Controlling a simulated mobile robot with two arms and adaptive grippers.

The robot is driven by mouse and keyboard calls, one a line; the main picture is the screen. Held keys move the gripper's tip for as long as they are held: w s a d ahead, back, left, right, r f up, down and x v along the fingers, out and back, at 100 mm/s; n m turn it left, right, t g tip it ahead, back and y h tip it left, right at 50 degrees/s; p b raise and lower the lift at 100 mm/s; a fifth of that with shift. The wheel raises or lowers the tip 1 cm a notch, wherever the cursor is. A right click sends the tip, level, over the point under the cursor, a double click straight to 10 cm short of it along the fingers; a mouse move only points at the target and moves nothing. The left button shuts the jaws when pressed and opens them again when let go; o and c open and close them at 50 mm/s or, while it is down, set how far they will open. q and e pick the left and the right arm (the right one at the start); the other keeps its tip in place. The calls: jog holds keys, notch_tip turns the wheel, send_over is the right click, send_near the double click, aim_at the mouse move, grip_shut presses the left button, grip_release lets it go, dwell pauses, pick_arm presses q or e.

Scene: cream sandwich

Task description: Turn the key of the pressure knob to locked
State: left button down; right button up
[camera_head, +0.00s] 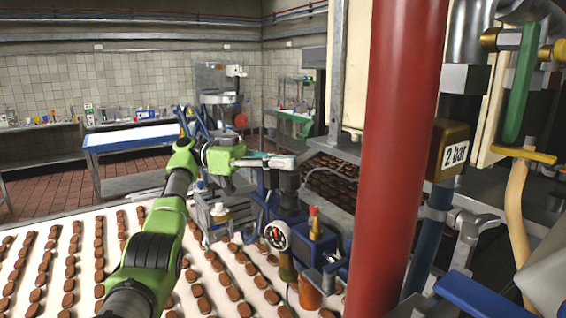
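A blue valve unit (314,245) stands at the lower middle, with a red-and-yellow upright piece on top (314,222) and a round white dial gauge (276,235) at its left. I cannot tell for sure which part is the key or whether it is locked. My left arm is green and black and rises from the bottom left. Its gripper (284,163) is above and behind the gauge in the picture, near a blue and dark fitting (287,190); whether it touches it is unclear. Its fingers are too small to read. My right gripper is out of view.
A thick red column (398,150) stands to the right of the valve unit. A gold box marked "2 bar" (450,152) and pipes are farther right. A conveyor (85,290) with rows of brown biscuits fills the lower left. A blue-edged table (135,137) is behind.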

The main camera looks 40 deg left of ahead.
pick_arm(q)
jog(key=c, duration=2.3)
grip_release()
jog(key=shift+f, duration=0.25)
jog(key=shift+d, duration=0.1)
jog(key=shift+w+r, duration=0.1)
jog(key=shift+r, duration=0.45)
notch_tip(320, 180, up, 9)
